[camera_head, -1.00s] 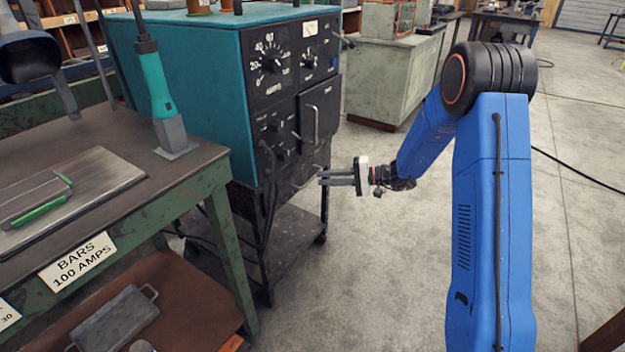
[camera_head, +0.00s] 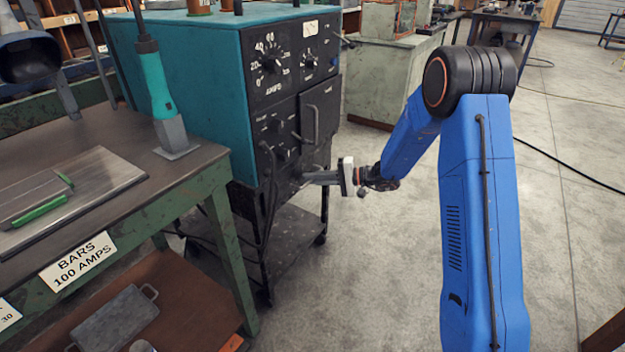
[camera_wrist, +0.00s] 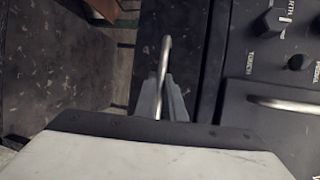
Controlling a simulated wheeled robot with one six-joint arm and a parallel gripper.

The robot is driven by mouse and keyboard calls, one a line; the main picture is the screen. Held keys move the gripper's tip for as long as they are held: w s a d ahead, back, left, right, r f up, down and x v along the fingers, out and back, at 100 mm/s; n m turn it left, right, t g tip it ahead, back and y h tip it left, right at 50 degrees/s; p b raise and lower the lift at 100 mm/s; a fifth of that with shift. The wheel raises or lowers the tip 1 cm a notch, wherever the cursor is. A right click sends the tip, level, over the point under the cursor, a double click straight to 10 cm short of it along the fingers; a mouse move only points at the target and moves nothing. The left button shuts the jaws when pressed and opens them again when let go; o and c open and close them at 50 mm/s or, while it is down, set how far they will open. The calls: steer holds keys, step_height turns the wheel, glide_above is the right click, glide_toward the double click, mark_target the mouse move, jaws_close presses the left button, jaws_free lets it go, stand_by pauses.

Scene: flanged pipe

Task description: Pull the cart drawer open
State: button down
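The cart drawer (camera_head: 291,186) is a dark, narrow front low on the black cart, under the teal welding machine (camera_head: 185,75). Its black front also shows in the wrist view (camera_wrist: 187,38). The drawer looks closed. Its handle is a thin metal bar (camera_wrist: 165,55), seen end-on toward my wrist camera. My gripper (camera_head: 308,178) is at the drawer front, with its grey fingers (camera_wrist: 162,95) on both sides of the bar and close together on it. The fingers partly hide the handle in the head view.
Above the drawer, the machine has a panel with another metal handle (camera_head: 314,124) and knobs. A green workbench (camera_head: 215,185) stands close on the left. A grey cabinet (camera_head: 385,85) stands behind. The concrete floor (camera_head: 370,270) in front of the drawer is clear.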

steer(key=shift+d, duration=0.1)
steer(key=s+d, duration=0.7)
steer(key=d, duration=0.3)
steer(key=s+d, duration=0.7)
steer(key=d, duration=0.3)
steer(key=shift+s+d, duration=0.2)
steer(key=shift+s, duration=0.2)
steer(key=c, duration=2.1)
jaws_free()
steer(key=v, duration=1.7)
steer(key=shift+d+r, duration=0.1)
steer(key=shift+d, duration=0.1)
